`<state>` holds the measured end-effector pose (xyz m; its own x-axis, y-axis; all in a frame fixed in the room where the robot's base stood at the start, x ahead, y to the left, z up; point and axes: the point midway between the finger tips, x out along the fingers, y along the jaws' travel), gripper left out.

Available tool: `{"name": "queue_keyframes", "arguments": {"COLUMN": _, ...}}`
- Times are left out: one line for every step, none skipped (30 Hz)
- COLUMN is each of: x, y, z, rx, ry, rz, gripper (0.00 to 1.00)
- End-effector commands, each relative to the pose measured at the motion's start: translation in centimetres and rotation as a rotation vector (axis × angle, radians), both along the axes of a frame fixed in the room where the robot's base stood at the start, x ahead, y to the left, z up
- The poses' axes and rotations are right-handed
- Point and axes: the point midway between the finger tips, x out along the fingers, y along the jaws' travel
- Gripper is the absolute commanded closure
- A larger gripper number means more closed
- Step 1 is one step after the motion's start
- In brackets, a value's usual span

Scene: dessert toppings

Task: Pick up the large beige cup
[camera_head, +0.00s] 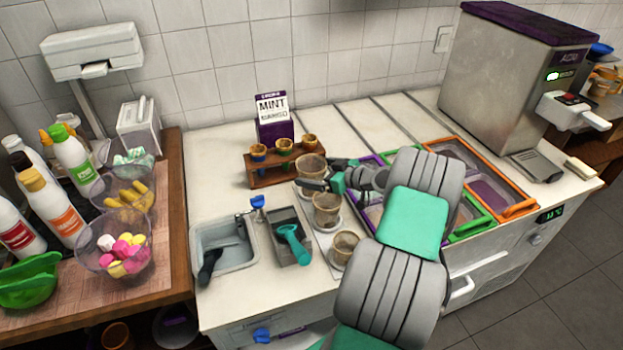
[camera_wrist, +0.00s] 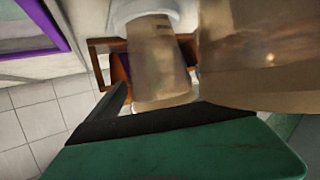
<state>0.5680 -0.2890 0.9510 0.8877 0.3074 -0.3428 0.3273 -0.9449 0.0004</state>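Three beige cups stand in a row on the white counter: a back cup (camera_head: 311,164), a middle cup (camera_head: 326,213) and a front cup (camera_head: 344,246). They look similar in size, so I cannot tell which is the large one. My gripper (camera_head: 325,174) reaches in from the right at the back cup, its dark fingers apart and one crossing in front of that cup. In the wrist view one beige cup (camera_wrist: 158,60) stands beyond a dark finger, and another beige surface (camera_wrist: 255,60) fills the right side very close. Whether the fingers touch a cup is unclear.
A wooden rack (camera_head: 270,178) with small cones stands just behind the back cup. A sink (camera_head: 225,245) and a tray with a green scoop (camera_head: 292,243) lie to the left. Topping bins with green and orange rims (camera_head: 470,226) lie right, partly behind my arm.

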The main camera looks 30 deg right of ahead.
Motion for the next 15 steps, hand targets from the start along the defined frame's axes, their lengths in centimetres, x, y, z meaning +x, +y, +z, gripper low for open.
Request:
{"name": "queue_keyframes", "arguments": {"x": 0.02, "y": 0.05, "z": 0.00, "rx": 0.000, "ry": 0.000, "rz": 0.001, "gripper": 0.07}}
{"name": "queue_keyframes", "arguments": {"x": 0.01, "y": 0.06, "z": 0.00, "rx": 0.000, "ry": 0.000, "rz": 0.001, "gripper": 0.10}}
{"name": "queue_keyframes", "arguments": {"x": 0.02, "y": 0.07, "z": 0.01, "rx": 0.000, "ry": 0.000, "rz": 0.001, "gripper": 0.13}}
{"name": "queue_keyframes", "arguments": {"x": 0.02, "y": 0.08, "z": 0.01, "rx": 0.001, "ry": 0.000, "rz": 0.002, "gripper": 0.16}}
{"name": "queue_keyframes", "arguments": {"x": 0.02, "y": 0.08, "z": 0.01, "rx": 0.001, "ry": 0.000, "rz": 0.002, "gripper": 0.18}}
{"name": "queue_keyframes", "arguments": {"x": 0.02, "y": 0.09, "z": 0.01, "rx": 0.001, "ry": 0.000, "rz": 0.002, "gripper": 0.21}}
{"name": "queue_keyframes", "arguments": {"x": 0.02, "y": 0.09, "z": 0.01, "rx": 0.001, "ry": 0.000, "rz": 0.002, "gripper": 0.24}}
{"name": "queue_keyframes", "arguments": {"x": 0.03, "y": 0.09, "z": 0.01, "rx": 0.001, "ry": 0.000, "rz": 0.002, "gripper": 0.26}}
{"name": "queue_keyframes", "arguments": {"x": 0.02, "y": 0.10, "z": 0.01, "rx": 0.001, "ry": 0.000, "rz": 0.002, "gripper": 0.29}}
{"name": "queue_keyframes", "arguments": {"x": 0.02, "y": 0.10, "z": 0.01, "rx": 0.001, "ry": 0.000, "rz": 0.002, "gripper": 0.32}}
{"name": "queue_keyframes", "arguments": {"x": 0.02, "y": 0.10, "z": 0.01, "rx": 0.001, "ry": 0.000, "rz": 0.002, "gripper": 0.34}}
{"name": "queue_keyframes", "arguments": {"x": 0.02, "y": 0.10, "z": 0.01, "rx": 0.001, "ry": 0.000, "rz": 0.002, "gripper": 0.38}}
{"name": "queue_keyframes", "arguments": {"x": 0.02, "y": 0.10, "z": 0.01, "rx": 0.001, "ry": 0.000, "rz": 0.002, "gripper": 0.40}}
{"name": "queue_keyframes", "arguments": {"x": 0.02, "y": 0.10, "z": 0.01, "rx": 0.001, "ry": 0.000, "rz": 0.002, "gripper": 0.43}}
{"name": "queue_keyframes", "arguments": {"x": 0.02, "y": 0.11, "z": 0.01, "rx": 0.001, "ry": 0.000, "rz": 0.002, "gripper": 0.46}}
